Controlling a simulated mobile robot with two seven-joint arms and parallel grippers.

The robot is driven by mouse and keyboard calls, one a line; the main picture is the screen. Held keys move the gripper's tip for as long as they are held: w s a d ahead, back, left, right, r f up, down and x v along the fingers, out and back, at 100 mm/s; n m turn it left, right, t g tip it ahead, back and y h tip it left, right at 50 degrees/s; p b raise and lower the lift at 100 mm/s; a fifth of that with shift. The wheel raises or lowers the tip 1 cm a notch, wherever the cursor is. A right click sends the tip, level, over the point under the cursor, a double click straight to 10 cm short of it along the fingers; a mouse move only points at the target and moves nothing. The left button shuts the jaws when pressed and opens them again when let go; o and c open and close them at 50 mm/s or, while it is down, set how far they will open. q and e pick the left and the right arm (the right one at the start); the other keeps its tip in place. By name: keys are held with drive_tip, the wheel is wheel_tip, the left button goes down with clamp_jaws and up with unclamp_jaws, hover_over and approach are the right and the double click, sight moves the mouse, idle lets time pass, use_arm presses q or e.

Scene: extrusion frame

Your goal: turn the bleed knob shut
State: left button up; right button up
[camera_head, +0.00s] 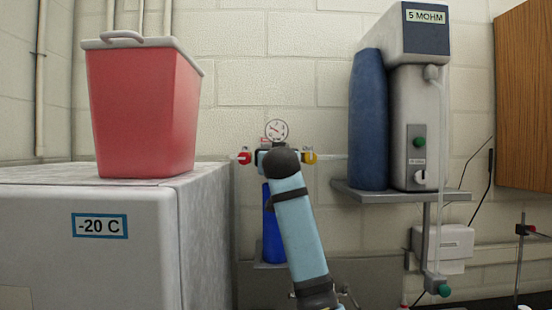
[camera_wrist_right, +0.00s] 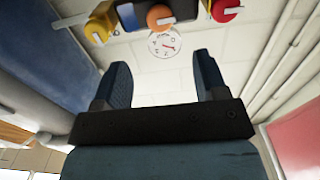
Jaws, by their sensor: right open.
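A fitting with coloured knobs sits below a round gauge (camera_head: 276,130) against the back wall. In the head view a red knob (camera_head: 244,158) is at its left and a yellow knob (camera_head: 310,157) at its right. The right wrist view is turned over: yellow knob (camera_wrist_right: 100,22) left, orange knob (camera_wrist_right: 160,17) in the middle, red knob (camera_wrist_right: 225,10) right. No readable label tells which is the bleed knob. My right gripper (camera_wrist_right: 161,72) is open and empty, apart from the knobs. My right arm hides the orange knob and the gripper in the head view. My left gripper is out of view.
A blue cylinder (camera_head: 272,225) stands below the fitting. A freezer (camera_head: 80,255) with a red bin (camera_head: 143,110) on top is at the left. A water unit (camera_head: 418,100) and blue tank (camera_head: 369,120) stand on a shelf (camera_head: 400,197) at the right.

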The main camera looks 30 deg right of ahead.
drive_tip(key=p+x, duration=0.3)
drive_tip(key=x, duration=0.6)
drive_tip(key=shift+w+d+r, duration=0.1)
drive_tip(key=shift+w+d, duration=0.05)
drive_tip(key=shift+w, duration=0.1)
drive_tip(key=shift+w+d, duration=0.25)
drive_tip(key=shift+w, duration=0.15)
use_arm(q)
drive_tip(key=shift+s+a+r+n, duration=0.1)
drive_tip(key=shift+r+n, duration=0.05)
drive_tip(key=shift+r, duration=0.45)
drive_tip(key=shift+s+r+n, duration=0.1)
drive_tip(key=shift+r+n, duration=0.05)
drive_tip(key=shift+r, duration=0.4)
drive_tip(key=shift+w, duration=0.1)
use_arm(e)
drive_tip(key=c, duration=0.3)
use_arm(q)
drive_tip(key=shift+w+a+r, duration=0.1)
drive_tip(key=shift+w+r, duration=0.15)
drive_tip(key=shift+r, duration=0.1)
use_arm(e)
drive_tip(key=c, duration=0.6)
